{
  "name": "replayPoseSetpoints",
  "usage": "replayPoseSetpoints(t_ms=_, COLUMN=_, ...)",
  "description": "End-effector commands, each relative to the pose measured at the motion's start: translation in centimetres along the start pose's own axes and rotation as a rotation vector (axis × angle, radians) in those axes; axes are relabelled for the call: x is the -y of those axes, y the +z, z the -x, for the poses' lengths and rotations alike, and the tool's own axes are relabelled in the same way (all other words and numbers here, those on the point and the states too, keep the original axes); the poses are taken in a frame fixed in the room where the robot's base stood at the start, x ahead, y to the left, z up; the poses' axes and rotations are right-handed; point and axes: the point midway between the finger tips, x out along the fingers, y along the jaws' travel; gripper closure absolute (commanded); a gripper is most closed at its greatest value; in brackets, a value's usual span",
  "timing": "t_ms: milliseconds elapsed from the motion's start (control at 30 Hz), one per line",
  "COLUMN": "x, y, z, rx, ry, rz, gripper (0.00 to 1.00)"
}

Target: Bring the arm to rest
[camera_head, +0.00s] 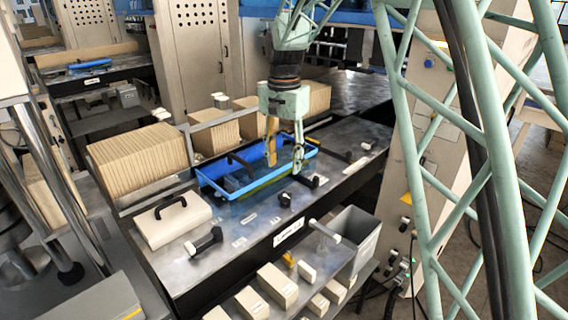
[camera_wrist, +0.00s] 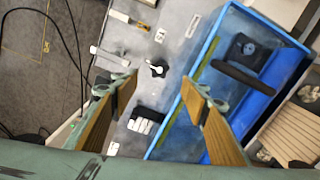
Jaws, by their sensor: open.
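My gripper (camera_head: 285,150) hangs from my arm above the metal worktable, near the front right part of a blue tray (camera_head: 208,178). Its two wood-coloured fingers are apart, with nothing between them. In the wrist view my gripper (camera_wrist: 160,95) shows both fingers spread. The blue tray (camera_wrist: 212,38) lies under and beside the right finger there. A black block and a dark bar show inside the tray. The small black knob with a white lever (camera_wrist: 157,68) shows between the fingertips, on the tabletop below.
Stacks of kraft sheets (camera_head: 138,160) stand behind the tray. A beige case with a black handle (camera_head: 172,218) and a black-and-white tool (camera_head: 205,242) lie at left. A grey bin (camera_head: 354,238) stands at the front. A green lattice frame (camera_head: 465,150) rises at right.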

Motion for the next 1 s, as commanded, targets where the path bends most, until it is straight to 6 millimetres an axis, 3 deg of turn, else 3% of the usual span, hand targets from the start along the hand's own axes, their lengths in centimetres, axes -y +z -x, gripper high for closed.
replayPoseSetpoints(t_ms=267, x=-0.1, y=0.0, z=0.1, rx=0.000, ry=0.000, rz=0.000, gripper=0.58)
replayPoseSetpoints(t_ms=467, x=-1.2, y=0.4, z=1.1, rx=-0.006, ry=-0.006, rz=0.010, gripper=0.58)
replayPoseSetpoints(t_ms=1000, x=-8.6, y=3.4, z=6.6, rx=-0.046, ry=-0.037, rz=0.080, gripper=0.58)
